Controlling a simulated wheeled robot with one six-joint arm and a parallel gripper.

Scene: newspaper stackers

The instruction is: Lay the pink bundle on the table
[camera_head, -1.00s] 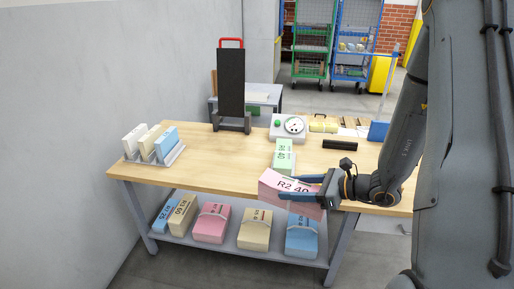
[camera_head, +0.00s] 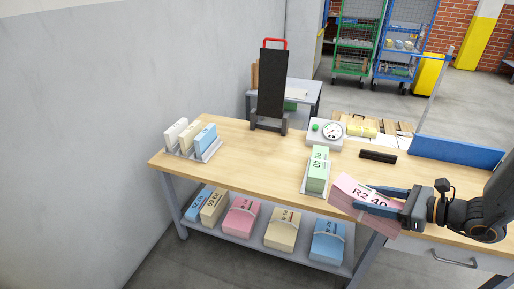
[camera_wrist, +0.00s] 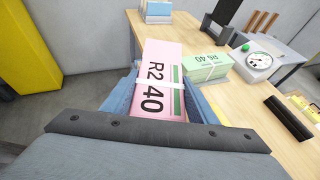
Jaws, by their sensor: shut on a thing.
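My gripper (camera_head: 382,199) is shut on the pink bundle (camera_head: 349,190), which is marked "R2 40". It holds the bundle tilted near the table's front edge, to the right of the green bundle. In the wrist view the pink bundle (camera_wrist: 160,85) sits between the blue fingers, with a pale band around it. The wooden table (camera_head: 250,160) has clear top left of the green bundle. Whether the bundle touches the table edge I cannot tell.
A green bundle (camera_head: 318,168) stands in a holder close by. A dial scale (camera_head: 326,133), a black bar (camera_head: 378,156) and a black upright stand (camera_head: 270,85) are on the table. White and blue bundles (camera_head: 204,139) stand at left. The lower shelf holds several bundles (camera_head: 241,216).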

